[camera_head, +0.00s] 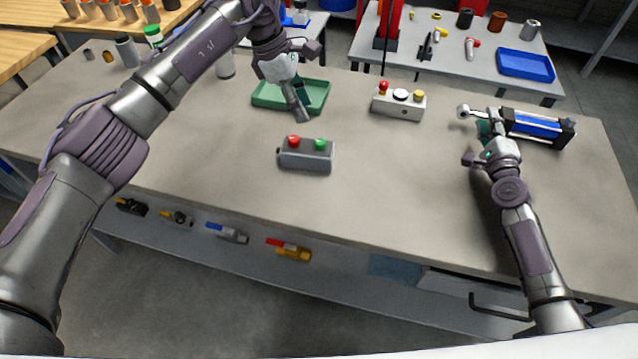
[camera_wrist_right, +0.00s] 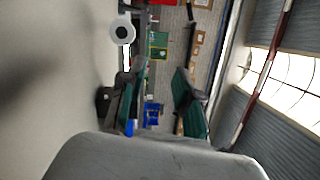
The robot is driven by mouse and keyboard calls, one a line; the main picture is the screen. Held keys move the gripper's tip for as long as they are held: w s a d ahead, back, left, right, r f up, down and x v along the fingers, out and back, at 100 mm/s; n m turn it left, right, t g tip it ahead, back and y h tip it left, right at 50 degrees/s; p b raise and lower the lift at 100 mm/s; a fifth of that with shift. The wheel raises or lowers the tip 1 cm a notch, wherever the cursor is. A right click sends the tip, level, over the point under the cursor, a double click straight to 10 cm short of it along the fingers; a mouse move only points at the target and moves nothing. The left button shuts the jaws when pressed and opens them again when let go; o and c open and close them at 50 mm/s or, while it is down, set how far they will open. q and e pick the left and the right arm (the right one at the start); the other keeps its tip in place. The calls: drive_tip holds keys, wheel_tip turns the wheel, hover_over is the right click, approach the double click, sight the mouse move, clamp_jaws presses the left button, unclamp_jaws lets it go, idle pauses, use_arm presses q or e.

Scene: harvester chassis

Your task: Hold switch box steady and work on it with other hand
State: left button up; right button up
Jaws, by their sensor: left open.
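A grey switch box (camera_head: 306,158) with a red and a green button sits near the middle of the workbench. My left gripper (camera_head: 309,84) is open and empty over the green tray, behind the grey box and apart from both boxes. My right gripper (camera_head: 478,142) is at the bench's right side, next to a blue and black cylinder. In the right wrist view its fingers (camera_wrist_right: 162,98) are spread, with nothing held between them.
The blue and black cylinder (camera_head: 538,127) lies at the right end of the workbench (camera_head: 400,180). A green tray (camera_head: 318,97) lies at the back. Several small items stand at the back left. The bench front is clear.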

drive_tip(key=w+a+r+m+y, duration=0.15)
drive_tip(key=a+m+y, duration=0.3)
drive_tip(key=a, duration=1.15)
drive_tip(key=s+a+m+y, duration=0.1)
drive_tip(key=s+a, duration=0.1)
drive_tip(key=a, duration=0.4)
drive_tip(key=s+a+m+y, duration=0.1)
drive_tip(key=s+a+m, duration=0.1)
drive_tip(key=a, duration=0.3)
drive_tip(key=s+a+f+m+y, duration=0.1)
drive_tip(key=s+a, duration=0.2)
drive_tip(key=a, duration=0.3)
drive_tip(key=shift+s+a+f+g, duration=0.1)
drive_tip(key=shift+s+a+g, duration=0.15)
drive_tip(key=shift+a+g, duration=0.05)
drive_tip(key=m+g+y, duration=0.1)
drive_tip(key=m, duration=0.1)
approach(296, 144)
drive_tip(key=x, duration=1.1)
drive_tip(key=shift+w+a, duration=0.1)
